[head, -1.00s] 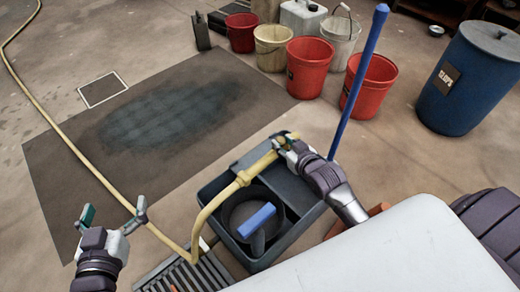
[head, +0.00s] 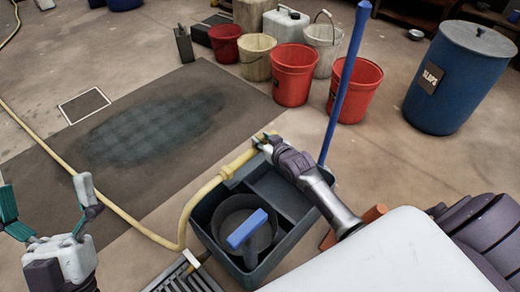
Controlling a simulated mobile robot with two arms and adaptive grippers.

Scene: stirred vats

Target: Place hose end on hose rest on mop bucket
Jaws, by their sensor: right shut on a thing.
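The yellow hose (head: 196,199) runs from the upper left across the floor and up to the mop bucket. Its end is in my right gripper (head: 264,139), which is shut on it at the bucket's far edge. The dark grey mop bucket (head: 288,246) stands on the floor with a round wringer and a blue handle (head: 247,228). I cannot make out the hose rest clearly; the hose end and gripper cover that rim area. My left gripper (head: 45,215) is open and empty at the lower left, with its fingers apart, away from the bucket.
A blue mop pole (head: 346,85) rises beside the bucket. Red buckets (head: 293,75), cream buckets and a white canister (head: 286,25) stand behind. A blue slops barrel (head: 459,77) is at right. A floor grate (head: 183,277) lies at lower left of the bucket. The dark mat (head: 230,105) is clear.

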